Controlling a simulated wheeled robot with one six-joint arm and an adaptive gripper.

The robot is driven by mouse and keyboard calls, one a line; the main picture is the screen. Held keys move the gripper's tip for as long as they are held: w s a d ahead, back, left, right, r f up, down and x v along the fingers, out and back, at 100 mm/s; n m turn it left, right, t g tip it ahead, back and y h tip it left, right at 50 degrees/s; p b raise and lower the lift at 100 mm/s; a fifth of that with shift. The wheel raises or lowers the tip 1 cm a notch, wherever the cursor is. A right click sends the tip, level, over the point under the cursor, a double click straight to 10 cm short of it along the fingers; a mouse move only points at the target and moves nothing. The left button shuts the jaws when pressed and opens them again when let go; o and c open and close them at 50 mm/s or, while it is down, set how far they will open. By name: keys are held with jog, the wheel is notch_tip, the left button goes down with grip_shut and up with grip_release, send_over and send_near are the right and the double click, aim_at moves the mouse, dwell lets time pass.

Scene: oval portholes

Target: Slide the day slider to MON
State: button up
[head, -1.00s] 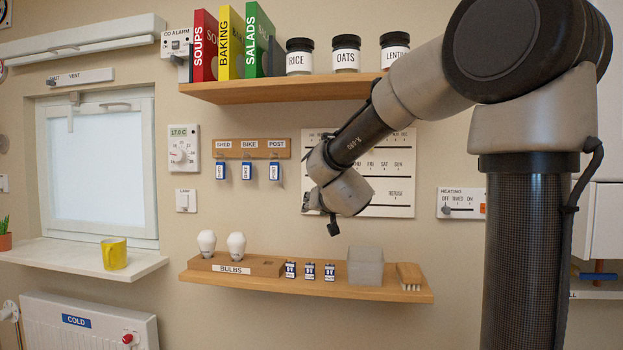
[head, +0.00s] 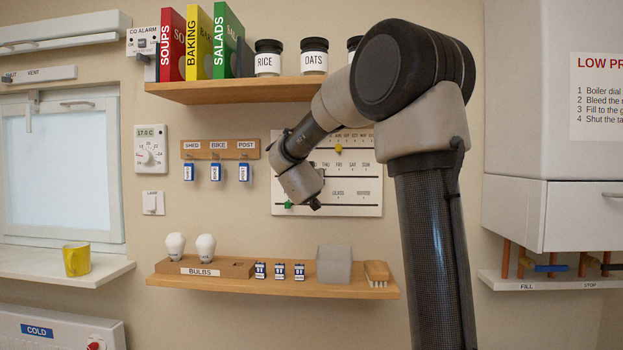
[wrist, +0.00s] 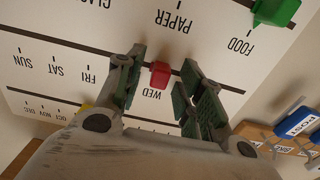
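A white planner board (head: 375,208) hangs on the wall, with several printed rows and dark slots. In the upside-down wrist view, the day row's red slider knob (wrist: 160,75) stands by the WED label (wrist: 154,95). FRI and SAT are to its left; the labels to its right are hidden by a finger. My gripper (wrist: 163,85) is open, with one finger on each side of the red knob and small gaps visible. Whether the fingers reach past its sides in depth is unclear. In the head view my gripper covers the red knob and the left of the day row.
A green knob (wrist: 277,12) stands near FOOD and a yellow knob (head: 338,148) on the month row. Key hooks with blue tags (head: 215,172) are left of the board. A shelf with jars (head: 230,91) is above, and a shelf with bulbs (head: 340,291) below.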

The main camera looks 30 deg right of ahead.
grip_shut()
jog(key=w+a, duration=0.5)
jog(key=a, duration=0.2)
jog(key=shift+a, duration=0.1)
grip_release()
jog(key=shift+a, duration=0.1)
jog(key=shift+s, duration=0.1)
jog(key=v, duration=1.2)
